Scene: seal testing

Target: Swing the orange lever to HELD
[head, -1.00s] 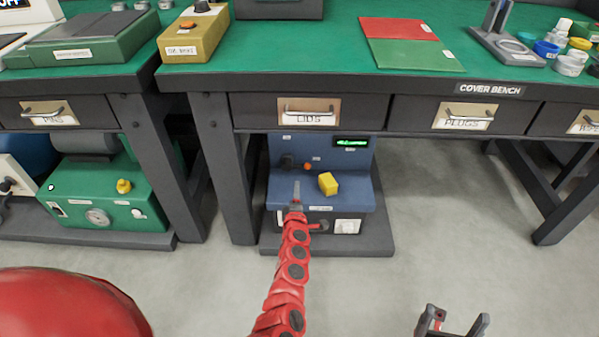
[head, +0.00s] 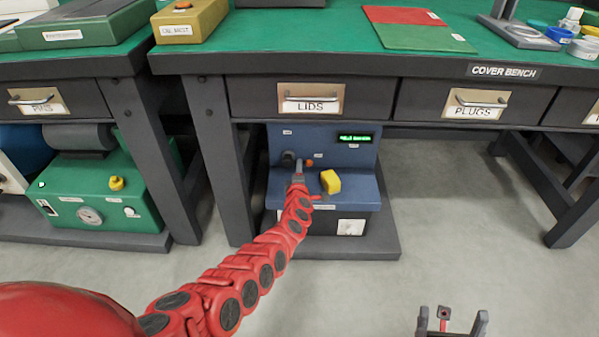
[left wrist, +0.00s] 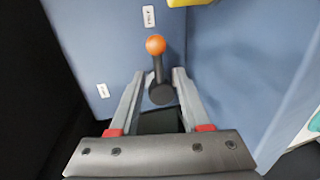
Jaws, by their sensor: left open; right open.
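The orange lever has an orange ball knob (head: 309,162) and a dark pivot on the upright blue panel (head: 349,157) under the bench. In the left wrist view the lever (left wrist: 156,64) shows its knob, short black shaft and round black base. Its knob points toward a small white label (left wrist: 149,15); another label (left wrist: 103,90) is at the left. Their lettering is too small to read. My left gripper (head: 297,179) is open in front of the panel, its fingers either side of the lever base in the wrist view; contact cannot be told. My right gripper (head: 450,318) is open and empty, low at the right.
A yellow block (head: 330,181) stands on the blue unit's ledge, right beside my left gripper. A green lit display (head: 355,138) is above it. Bench legs (head: 215,160) stand close on the left, and the LIDS drawer (head: 310,99) overhangs. The floor at right is clear.

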